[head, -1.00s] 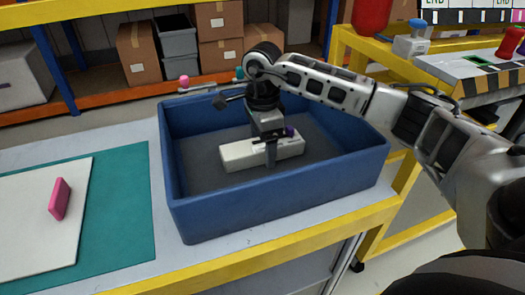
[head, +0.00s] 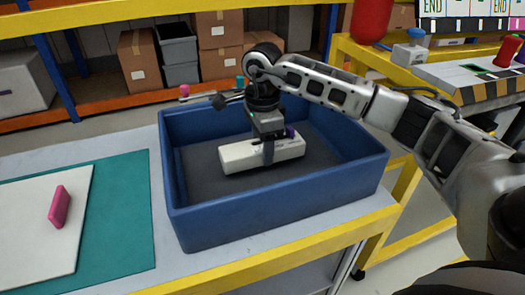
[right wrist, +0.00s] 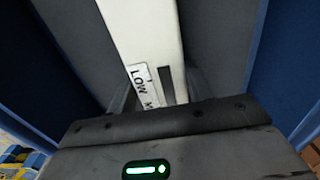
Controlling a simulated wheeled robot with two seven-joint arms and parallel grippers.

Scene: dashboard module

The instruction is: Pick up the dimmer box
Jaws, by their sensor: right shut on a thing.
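The dimmer box is a long white box (head: 236,158) inside the blue bin (head: 275,222), near the bin's middle. My right gripper (head: 268,152) reaches down from above and is shut on the white box across its middle. In the right wrist view the white box (right wrist: 145,35) runs up from the gripper and shows a label reading "LOW". The gripper's fingers are mostly hidden there by its own body. I cannot tell whether the box is touching the bin floor. My left gripper is not in view.
The bin walls stand around my right gripper. Left of the bin, a pink block (head: 59,206) stands on a white board (head: 25,255) over a teal mat (head: 125,215). A yellow-framed bench (head: 430,55) stands at the back right. Shelves with cardboard boxes (head: 137,57) are behind.

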